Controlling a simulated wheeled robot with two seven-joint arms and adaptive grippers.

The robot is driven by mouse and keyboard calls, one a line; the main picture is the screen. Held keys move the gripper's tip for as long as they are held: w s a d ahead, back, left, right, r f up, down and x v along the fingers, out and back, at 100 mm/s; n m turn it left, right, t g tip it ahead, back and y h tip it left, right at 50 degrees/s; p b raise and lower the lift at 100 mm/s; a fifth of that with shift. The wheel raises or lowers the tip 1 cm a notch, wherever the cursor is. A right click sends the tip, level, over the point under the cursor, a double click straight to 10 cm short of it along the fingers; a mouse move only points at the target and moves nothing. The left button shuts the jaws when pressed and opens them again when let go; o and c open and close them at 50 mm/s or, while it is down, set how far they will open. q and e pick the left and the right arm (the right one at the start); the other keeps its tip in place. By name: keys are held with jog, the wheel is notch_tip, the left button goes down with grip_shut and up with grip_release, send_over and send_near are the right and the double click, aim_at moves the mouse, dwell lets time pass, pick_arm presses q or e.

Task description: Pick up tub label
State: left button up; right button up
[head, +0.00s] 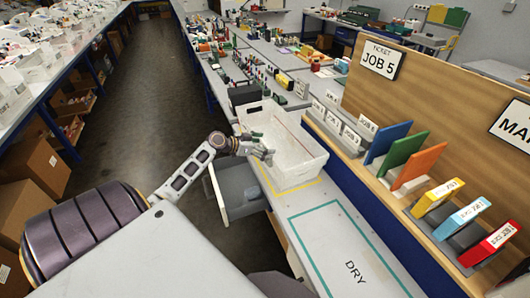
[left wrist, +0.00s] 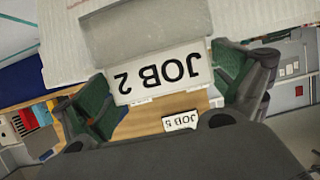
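A white open tub (head: 285,143) stands on the bench in the head view, inside a yellow outline. My left gripper (head: 262,152) is at its near left side. In the left wrist view the white tub label (left wrist: 162,76) reads JOB 2 upside down, just below a grey piece (left wrist: 145,30) at the tub's wall (left wrist: 58,35). The green-padded fingers of my left gripper (left wrist: 164,92) stand wide apart, one at each short end of the label. I cannot tell whether the pads touch it. My right gripper is in neither view.
A bench mat marked DRY (head: 350,265) lies clear in front of the tub.

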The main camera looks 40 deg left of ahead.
pick_arm(q)
jog(key=c, duration=0.4)
jog(key=shift+r, duration=0.1)
jog(key=shift+r+b, duration=0.65)
jog(key=shift+r, duration=4.3)
